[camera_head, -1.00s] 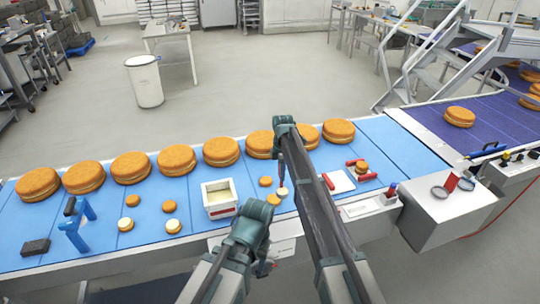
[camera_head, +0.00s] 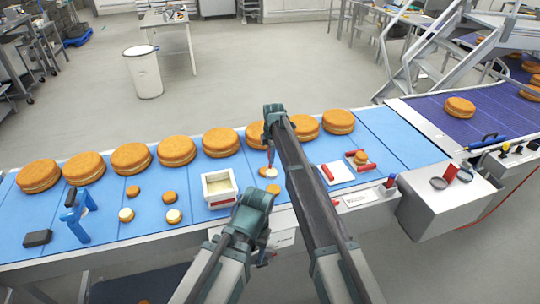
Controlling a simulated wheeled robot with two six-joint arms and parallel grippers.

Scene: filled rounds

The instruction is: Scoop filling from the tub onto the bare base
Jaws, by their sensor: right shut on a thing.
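The tub (camera_head: 219,204) is a white box of pale filling with a red mark on its front, in the middle of the blue belt. My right gripper (camera_head: 270,140) is shut on a thin dark tool (camera_head: 270,156), held pointing down right of the tub. A whitish patch (camera_head: 271,171) shows at the tool's tip; I cannot tell whether it lies on the tool or on a round. Small brown rounds (camera_head: 273,190) lie close by, partly near my arm. My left gripper (camera_head: 264,257) is low at the belt's front edge, too small to read.
Two cream-topped rounds (camera_head: 126,215) and two plain ones (camera_head: 168,197) lie left of the tub. Large cakes (camera_head: 177,151) line the belt's back. A blue stand (camera_head: 77,215) and dark block (camera_head: 37,238) are left. A white board (camera_head: 338,172) with red parts lies right.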

